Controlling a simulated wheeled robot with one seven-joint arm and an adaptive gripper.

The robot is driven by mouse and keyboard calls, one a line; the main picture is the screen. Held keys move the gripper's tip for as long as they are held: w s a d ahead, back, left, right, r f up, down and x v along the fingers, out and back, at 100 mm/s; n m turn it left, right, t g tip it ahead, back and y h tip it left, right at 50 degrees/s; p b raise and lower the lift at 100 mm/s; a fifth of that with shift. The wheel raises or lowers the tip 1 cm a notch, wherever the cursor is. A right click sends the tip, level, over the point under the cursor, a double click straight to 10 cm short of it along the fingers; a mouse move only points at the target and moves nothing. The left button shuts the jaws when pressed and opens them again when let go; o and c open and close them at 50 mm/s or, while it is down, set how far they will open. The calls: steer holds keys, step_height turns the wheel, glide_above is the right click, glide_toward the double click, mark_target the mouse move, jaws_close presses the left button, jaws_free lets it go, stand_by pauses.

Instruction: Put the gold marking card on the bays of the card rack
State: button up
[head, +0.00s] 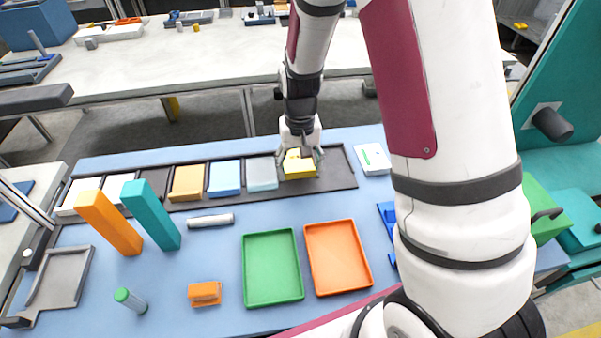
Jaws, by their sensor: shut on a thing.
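The card rack (342,170) is a long dark tray along the far edge of the blue table. My gripper (301,160) points down over its right part, its fingers around a yellow-gold card (300,174). The gripper is shut on this card. The card is at the rack, just right of a pale grey-blue card (262,174); I cannot tell whether it touches the rack floor. The fingers hide part of the card. Farther left in the rack are a light blue card (225,178), a tan card (187,183), a dark card (155,181) and white cards (115,188).
An orange block (108,222) and a teal block (151,215) stand in front of the rack's left part. A green tray (247,270) and an orange tray (369,270) lie nearer. A white box (373,159) lies right of the rack. My arm covers the right side.

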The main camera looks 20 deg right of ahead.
steer(key=shift+s+f, duration=0.1)
steer(key=shift+f, duration=1.3)
steer(key=shift+f, duration=0.1)
steer(key=o, duration=1.3)
steer(key=shift+c, duration=0.2)
step_height(320, 180, up, 12)
steer(key=s+r+n+t, duration=0.1)
steer(key=s+r+t, duration=0.1)
steer(key=s+r, duration=0.95)
steer(key=s+r+t, duration=0.1)
steer(key=s+r, duration=0.1)
steer(key=s, duration=0.4)
steer(key=s+r+n, duration=0.1)
steer(key=s+r, duration=0.2)
steer(key=s, duration=0.4)
steer(key=shift+s+d+r+t+p, duration=0.2)
steer(key=shift+r+t+p, duration=0.1)
steer(key=shift+t, duration=0.1)
